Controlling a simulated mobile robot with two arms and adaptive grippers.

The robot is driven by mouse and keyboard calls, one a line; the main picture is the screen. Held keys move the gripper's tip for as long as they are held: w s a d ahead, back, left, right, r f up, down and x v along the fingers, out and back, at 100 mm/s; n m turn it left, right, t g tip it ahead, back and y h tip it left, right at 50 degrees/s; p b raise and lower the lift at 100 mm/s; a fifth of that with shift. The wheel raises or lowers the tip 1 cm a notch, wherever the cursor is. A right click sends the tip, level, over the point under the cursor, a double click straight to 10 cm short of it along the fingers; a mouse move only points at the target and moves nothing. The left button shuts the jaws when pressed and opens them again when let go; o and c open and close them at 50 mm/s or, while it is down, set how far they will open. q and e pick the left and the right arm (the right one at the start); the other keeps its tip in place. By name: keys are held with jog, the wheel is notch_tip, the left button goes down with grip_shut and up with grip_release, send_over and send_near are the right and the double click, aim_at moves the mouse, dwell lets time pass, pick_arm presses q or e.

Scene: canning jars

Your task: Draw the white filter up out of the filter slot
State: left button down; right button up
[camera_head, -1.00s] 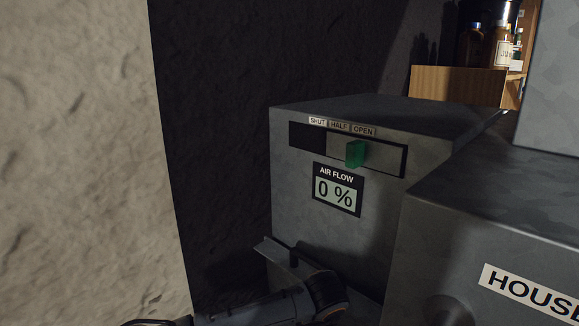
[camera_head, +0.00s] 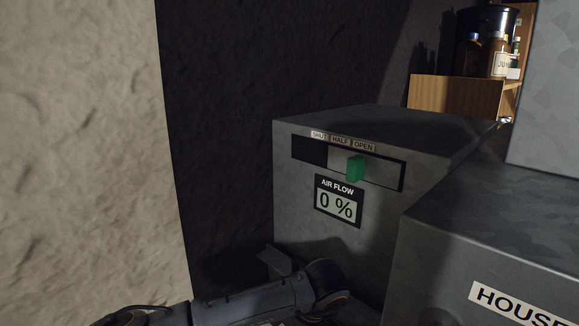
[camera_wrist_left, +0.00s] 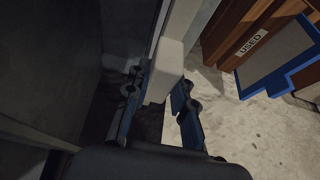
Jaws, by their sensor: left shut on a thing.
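In the left wrist view, my left gripper (camera_wrist_left: 158,104) is shut on a pale block (camera_wrist_left: 166,66). The block is joined to a long pale strip (camera_wrist_left: 184,20) that runs out of the top of the picture; this appears to be the white filter's edge. In the head view, my left arm comes in low from the left, in front of the grey housing (camera_head: 380,228). Its fingers and the filter cannot be made out there. The filter slot is not clearly seen, so I cannot tell how much of the filter is inside. My right gripper is not in view.
A wooden USED crate (camera_wrist_left: 250,35) and a blue-framed grey panel (camera_wrist_left: 278,58) lie right in the wrist view. A pale rough wall (camera_head: 80,150) stands left.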

pick_arm(q)
jog(key=shift+s+a+r+p, duration=0.1)
jog(key=shift+r+p, duration=0.55)
jog(key=shift+r, duration=1)
jog(key=shift+s+a+r+p, duration=0.1)
jog(key=shift+r+p, duration=0.55)
jog(key=shift+r, duration=0.95)
notch_tip(320, 180, up, 11)
jog(key=p, duration=0.4)
jog(key=shift+w+d+f+p, duration=0.2)
jog(key=shift+w+p, duration=0.05)
jog(key=shift+p, duration=0.05)
jog(key=shift+r, duration=0.1)
jog(key=r+p, duration=0.1)
jog(key=r, duration=0.1)
jog(key=r+p, duration=0.1)
jog(key=r, duration=0.1)
jog(key=shift+w+d+r, duration=0.1)
jog(key=shift+w+r, duration=0.1)
jog(key=shift+r, duration=0.1)
jog(key=shift+r, duration=0.15)
